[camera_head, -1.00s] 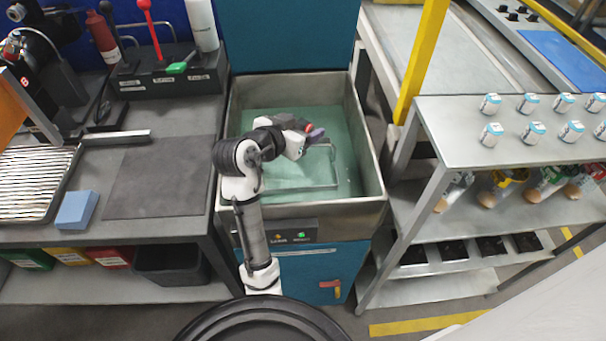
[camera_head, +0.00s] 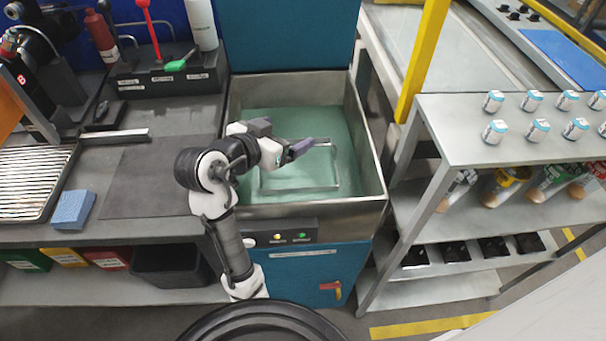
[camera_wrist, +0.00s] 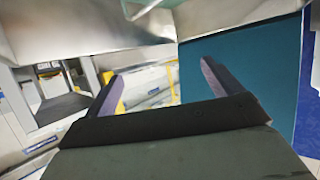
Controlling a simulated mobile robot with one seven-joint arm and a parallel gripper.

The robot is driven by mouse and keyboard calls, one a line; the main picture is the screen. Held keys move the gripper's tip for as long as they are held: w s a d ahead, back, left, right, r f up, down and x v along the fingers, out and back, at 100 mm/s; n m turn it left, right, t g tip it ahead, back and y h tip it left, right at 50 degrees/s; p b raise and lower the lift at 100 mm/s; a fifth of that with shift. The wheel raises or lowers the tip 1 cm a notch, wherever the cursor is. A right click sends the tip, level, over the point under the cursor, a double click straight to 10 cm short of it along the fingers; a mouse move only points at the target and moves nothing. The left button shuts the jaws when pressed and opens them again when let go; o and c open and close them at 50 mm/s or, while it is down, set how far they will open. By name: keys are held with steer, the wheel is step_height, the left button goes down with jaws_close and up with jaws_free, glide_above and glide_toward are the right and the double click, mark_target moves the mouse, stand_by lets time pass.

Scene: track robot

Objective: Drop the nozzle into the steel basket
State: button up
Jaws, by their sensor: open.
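The steel basket (camera_head: 300,188) shows as a thin rectangular frame in the green liquid of the metal tank, in the middle of the head view. My gripper (camera_head: 302,148) is over the tank, above the back part of the basket frame. In the wrist view my gripper (camera_wrist: 162,70) has its two dark fingers wide apart with nothing between them. I cannot make out the nozzle in either current view; the liquid and my arm hide part of the basket.
The tank's metal walls (camera_head: 369,150) stand around the liquid. A bench with a dark mat (camera_head: 150,180) and a blue sponge (camera_head: 73,209) is on the left. A metal shelf (camera_head: 455,140) with several small jars is on the right, beside a yellow post (camera_head: 422,60).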

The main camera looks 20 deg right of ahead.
steer(key=v, duration=0.6)
steer(key=shift+s+a+r+b, duration=0.15)
steer(key=shift+a+r+b, duration=0.05)
steer(key=shift+b, duration=0.1)
